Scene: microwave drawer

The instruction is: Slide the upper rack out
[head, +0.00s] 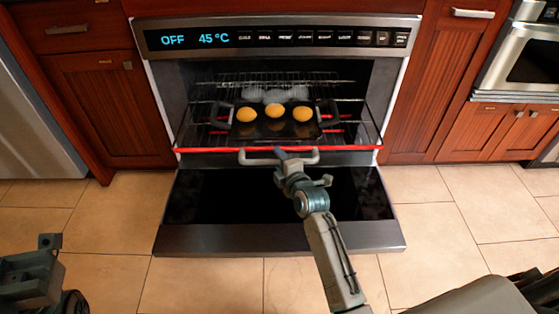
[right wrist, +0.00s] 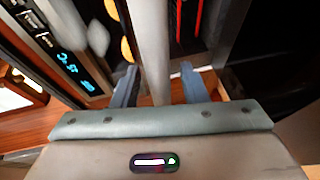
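The oven rack (head: 352,125) is a wire shelf with a red front edge, at the mouth of the open oven. A pale grey bar handle (head: 250,158) sits just below that edge. My right gripper (head: 281,153) is at the middle of the handle. In the right wrist view my right gripper (right wrist: 160,84) has its two blue fingers apart, one on each side of the grey bar (right wrist: 152,45), with a gap visible on the right side. Part of my left gripper (head: 48,242) shows at the lower left, away from the oven; its fingers are not clear.
A dark tray (head: 268,131) with three round yellow items (head: 274,111) stands on the rack. Pale, translucent items show behind it. The oven door (head: 270,238) hangs open below, over the tiled floor. Wooden cabinets flank the oven.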

